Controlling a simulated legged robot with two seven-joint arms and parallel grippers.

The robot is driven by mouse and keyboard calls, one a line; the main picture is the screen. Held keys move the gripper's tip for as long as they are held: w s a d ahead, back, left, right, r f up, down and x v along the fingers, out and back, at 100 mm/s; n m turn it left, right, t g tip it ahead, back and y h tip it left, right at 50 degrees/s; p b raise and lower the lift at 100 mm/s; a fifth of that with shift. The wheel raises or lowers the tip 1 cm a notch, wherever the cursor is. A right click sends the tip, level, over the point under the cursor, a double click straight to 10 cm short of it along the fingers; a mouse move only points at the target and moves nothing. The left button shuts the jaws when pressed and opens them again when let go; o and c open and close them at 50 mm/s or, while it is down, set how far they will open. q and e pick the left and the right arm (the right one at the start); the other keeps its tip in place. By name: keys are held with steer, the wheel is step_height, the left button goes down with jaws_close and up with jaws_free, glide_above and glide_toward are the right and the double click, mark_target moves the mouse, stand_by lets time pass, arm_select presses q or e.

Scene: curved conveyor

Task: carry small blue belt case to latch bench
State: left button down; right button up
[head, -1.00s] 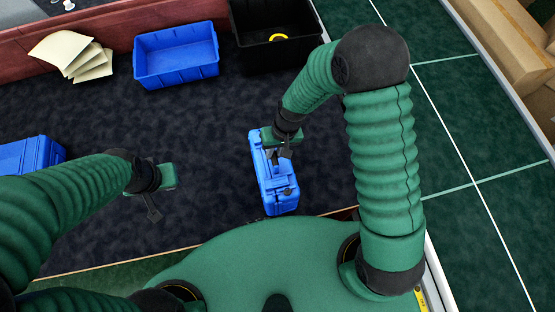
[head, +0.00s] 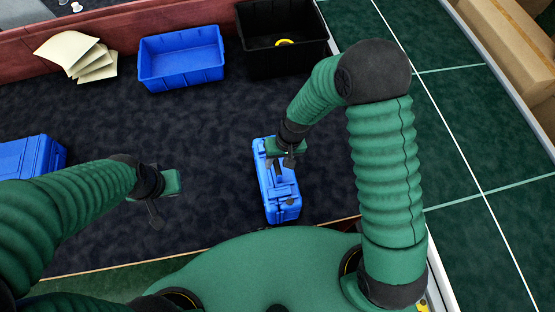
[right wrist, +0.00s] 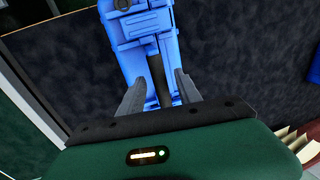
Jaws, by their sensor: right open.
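The small blue case (head: 284,205) lies on the dark surface in front of my body, its long side pointing away from me. It also shows in the right wrist view (right wrist: 135,22), where a dark handle runs along its top. My right gripper (head: 284,163) is over the case's far part. In the right wrist view its two fingers (right wrist: 158,92) are apart, on either side of the dark handle; I cannot tell whether they touch it. My left gripper (head: 154,212) hangs over bare surface to the left, away from the case; its jaw state is unclear.
A larger blue case (head: 30,155) lies at the left edge. A blue open bin (head: 182,72) and a black bin (head: 285,62) with a yellow ring (head: 285,42) stand at the back. Cream sheets (head: 75,55) lie back left. The dark surface between them is clear.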

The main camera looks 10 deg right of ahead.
steer(key=b+v, duration=0.3)
steer(key=v, duration=0.9)
steer(key=s+d+t+h, duration=0.2)
steer(key=s+d+t, duration=0.1)
steer(key=s+d, duration=0.55)
step_height(320, 180, down, 11)
steer(key=b, duration=1.1)
steer(key=shift+w+a+g, duration=0.15)
steer(key=shift+a+g, duration=0.05)
steer(key=shift+g, duration=0.1)
